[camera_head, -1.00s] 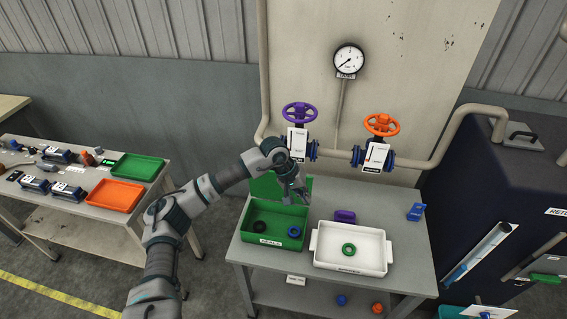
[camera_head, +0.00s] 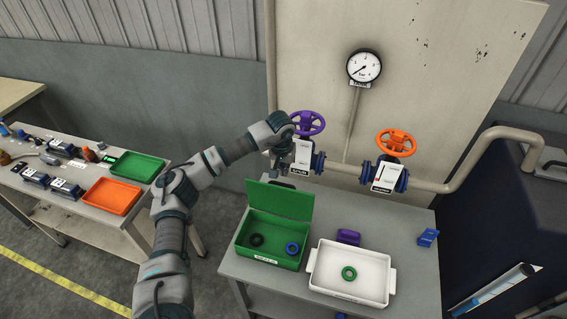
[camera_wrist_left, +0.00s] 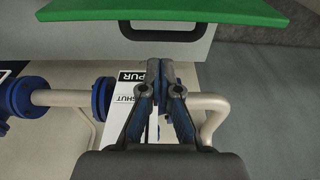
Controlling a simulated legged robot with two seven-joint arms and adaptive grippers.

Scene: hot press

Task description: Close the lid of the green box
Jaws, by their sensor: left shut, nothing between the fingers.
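The green box (camera_head: 262,257) stands on the grey table with its lid (camera_head: 280,201) raised at the back, tilted open. A black ring (camera_head: 257,240) and a blue ring (camera_head: 292,248) lie inside it. My left gripper (camera_head: 279,170) is above and behind the lid's top edge, pointing down, with its tips partly hard to make out. In the left wrist view the shut, empty fingers (camera_wrist_left: 162,66) show below the green lid (camera_wrist_left: 175,12), apart from it in the picture. My right gripper is not in view.
A white tray (camera_head: 318,283) with a green ring stands right of the box. A purple valve wheel (camera_head: 308,123) and its labelled body (camera_head: 302,157) are close beside my left gripper. An orange valve (camera_head: 396,143) is farther right. A side table (camera_head: 62,207) holds trays.

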